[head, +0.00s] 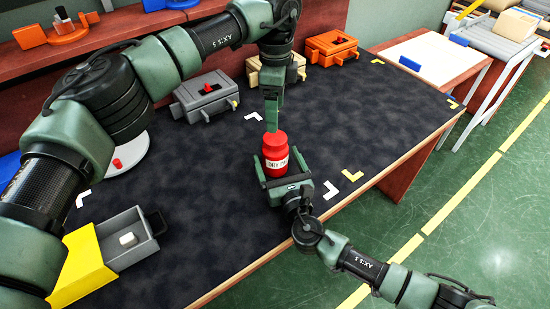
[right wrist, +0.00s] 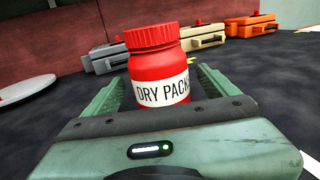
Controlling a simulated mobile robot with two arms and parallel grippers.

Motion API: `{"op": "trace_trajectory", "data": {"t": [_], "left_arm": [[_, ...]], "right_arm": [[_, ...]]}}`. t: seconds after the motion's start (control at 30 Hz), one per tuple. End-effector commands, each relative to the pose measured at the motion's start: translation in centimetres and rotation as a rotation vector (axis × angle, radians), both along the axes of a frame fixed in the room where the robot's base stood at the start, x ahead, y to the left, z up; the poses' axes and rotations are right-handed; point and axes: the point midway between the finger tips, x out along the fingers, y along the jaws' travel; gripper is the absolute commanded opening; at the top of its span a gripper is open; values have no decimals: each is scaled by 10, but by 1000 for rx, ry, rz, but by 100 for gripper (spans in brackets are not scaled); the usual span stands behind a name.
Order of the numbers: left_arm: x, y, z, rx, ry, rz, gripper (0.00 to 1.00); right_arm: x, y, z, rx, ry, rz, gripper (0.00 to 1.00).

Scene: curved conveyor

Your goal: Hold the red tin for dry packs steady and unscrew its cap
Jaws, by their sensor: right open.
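The red tin (head: 276,166) stands upright on the dark table mat, with a white "DRY PACK" label facing my right gripper. Its ribbed red cap (head: 275,141) sits on top; both the tin (right wrist: 160,80) and the cap (right wrist: 151,36) show in the right wrist view. My right gripper (head: 282,172) is open, low on the near side, with one finger on each side of the tin and gaps beside it. My left gripper (head: 272,112) points down just above or behind the cap. Its fingers overlap in the head view, so their opening is hidden. It does not show in the right wrist view.
Grey (head: 206,97), beige (head: 276,70) and orange (head: 332,47) boxes line the back of the mat (head: 210,180). A grey open drawer box (head: 125,230) with a white piece inside and a yellow side lies front left. A white disc (head: 130,158) is partly behind my left arm.

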Motion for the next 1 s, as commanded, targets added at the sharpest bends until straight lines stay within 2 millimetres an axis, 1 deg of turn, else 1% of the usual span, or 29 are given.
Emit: {"op": "trace_trajectory", "data": {"t": [0.03,0.1,0.2,0.5,0.57,0.6,0.67,0.7,0.77,0.8,0.83,1.0], "left_arm": [[0,0,0,0,0,0,73],[0,0,0,0,0,0,73],[0,0,0,0,0,0,73],[0,0,0,0,0,0,73],[0,0,0,0,0,0,73],[0,0,0,0,0,0,73],[0,0,0,0,0,0,73],[0,0,0,0,0,0,73],[0,0,0,0,0,0,73],[0,0,0,0,0,0,73],[0,0,0,0,0,0,73],[0,0,0,0,0,-25,73]], "right_arm": [[7,2,0,-2,-2,0,88],[13,4,0,-2,-1,0,88],[18,6,0,0,0,0,88],[20,6,0,0,1,0,88],[20,6,0,0,1,0,72],[20,6,0,0,1,0,61],[20,6,0,0,1,0,44],[20,6,0,0,1,0,33],[20,6,0,0,1,0,16],[20,6,0,0,1,0,5],[20,6,0,0,1,0,0],[20,6,0,0,1,0,0]]}}
